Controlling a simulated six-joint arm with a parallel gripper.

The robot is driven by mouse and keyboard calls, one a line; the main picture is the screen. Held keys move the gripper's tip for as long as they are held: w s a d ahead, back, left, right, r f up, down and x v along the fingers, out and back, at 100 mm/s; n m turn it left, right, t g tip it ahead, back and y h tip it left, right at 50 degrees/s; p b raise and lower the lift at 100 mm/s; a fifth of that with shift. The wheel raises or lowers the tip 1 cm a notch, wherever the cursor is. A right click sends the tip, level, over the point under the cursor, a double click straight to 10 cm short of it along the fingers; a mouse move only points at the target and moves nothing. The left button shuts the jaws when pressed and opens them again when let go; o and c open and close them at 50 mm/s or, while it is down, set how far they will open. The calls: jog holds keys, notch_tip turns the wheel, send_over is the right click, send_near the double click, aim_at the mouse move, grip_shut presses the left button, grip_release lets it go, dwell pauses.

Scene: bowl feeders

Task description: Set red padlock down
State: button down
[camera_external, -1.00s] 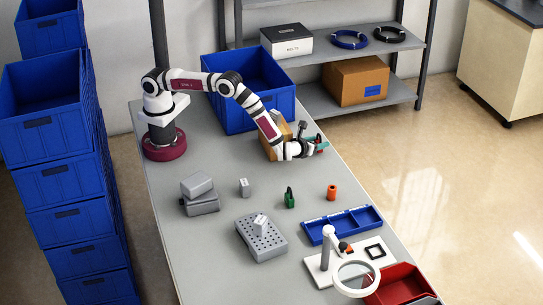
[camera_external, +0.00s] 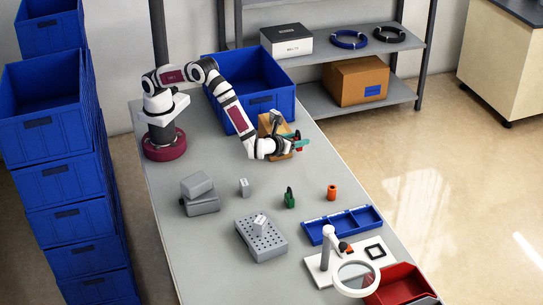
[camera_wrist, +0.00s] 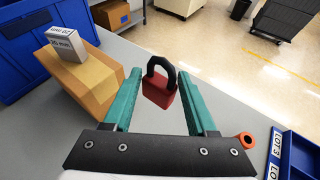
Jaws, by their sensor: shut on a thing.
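The red padlock (camera_wrist: 160,88) with a dark shackle is between the teal fingers of my gripper (camera_wrist: 160,76) in the wrist view, shackle pointing away and up. My gripper is shut on it. In the external view my gripper (camera_external: 300,144) is near the table's right edge, beside the cardboard box; the padlock is too small there to make out clearly. I cannot tell its exact height above the table.
The cardboard box (camera_wrist: 82,75) with a white-grey carton (camera_wrist: 66,44) on top stands just left of the fingers. A blue bin (camera_external: 250,90) is behind. A green padlock (camera_external: 290,199), orange cylinder (camera_external: 332,192) and blue divided tray (camera_external: 342,225) are nearer the camera.

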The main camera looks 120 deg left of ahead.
jog(key=s+d+f+m+t, duration=0.1)
jog(key=s+d+m+t, duration=0.1)
jog(key=s+d, duration=1)
jog(key=s+d+r+m+t+h, duration=0.1)
jog(key=s+d, duration=0.2)
jog(key=s, duration=0.5)
jog(key=s+d+m+t+h, duration=0.1)
jog(key=s+d, duration=0.3)
jog(key=s, duration=0.4)
jog(key=x, duration=0.4)
jog(key=s+x, duration=0.1)
jog(key=x, duration=0.3)
jog(key=f+x, duration=0.1)
jog(key=x, duration=0.3)
jog(key=shift+s+a, duration=0.15)
jog(key=shift+a, duration=0.15)
jog(key=shift+w+a+f, duration=0.1)
jog(key=shift+a+f, duration=0.05)
jog(key=shift+f, duration=1)
jog(key=shift+w+a+f, duration=0.1)
jog(key=shift+w+f, duration=0.05)
jog(key=shift+f, duration=0.95)
